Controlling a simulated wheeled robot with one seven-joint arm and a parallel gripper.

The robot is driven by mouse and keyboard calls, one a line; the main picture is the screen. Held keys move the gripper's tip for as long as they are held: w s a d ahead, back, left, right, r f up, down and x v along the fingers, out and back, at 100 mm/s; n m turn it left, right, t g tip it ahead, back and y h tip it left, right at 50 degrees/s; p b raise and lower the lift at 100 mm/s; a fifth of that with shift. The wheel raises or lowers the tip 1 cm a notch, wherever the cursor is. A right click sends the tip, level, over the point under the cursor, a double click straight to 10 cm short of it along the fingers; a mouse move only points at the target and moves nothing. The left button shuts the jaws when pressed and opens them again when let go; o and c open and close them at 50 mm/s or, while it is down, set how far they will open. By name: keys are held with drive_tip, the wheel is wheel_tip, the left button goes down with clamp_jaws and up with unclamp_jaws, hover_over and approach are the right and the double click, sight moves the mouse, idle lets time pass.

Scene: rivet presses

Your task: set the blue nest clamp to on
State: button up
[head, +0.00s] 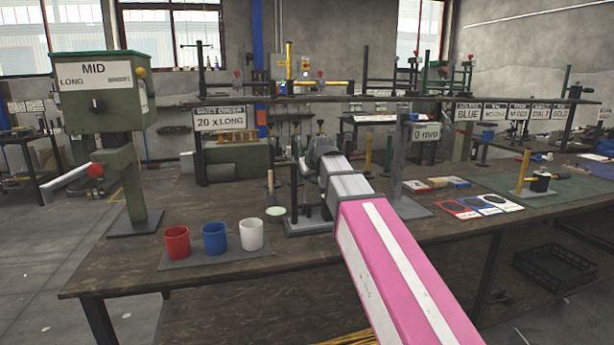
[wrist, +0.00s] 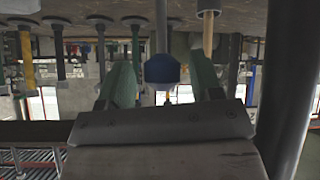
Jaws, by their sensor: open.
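In the wrist view, which looks upside down, a blue knob (wrist: 162,68) on a thin grey rod shows between the two green fingers of my gripper (wrist: 163,74). The fingers stand apart, with a visible gap on both sides of the knob. I cannot tell whether the knob is level with the fingertips or beyond them. In the head view my gripper (head: 319,148) is over the middle of the bench, beside a dark upright stand (head: 296,190). The blue knob is hidden there, and I cannot make out the clamp's setting.
Red (head: 176,242), blue (head: 214,238) and white (head: 251,234) cups stand on a mat at the front. A green press (head: 105,100) marked MID stands at left. A grey post (head: 400,165) stands right of my gripper. A thick dark post (wrist: 291,95) is close in the wrist view.

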drive_tip(key=v, duration=1)
drive_tip(key=shift+s+r, duration=0.1)
drive_tip(key=shift+s, duration=0.05)
drive_tip(key=shift+d, duration=0.1)
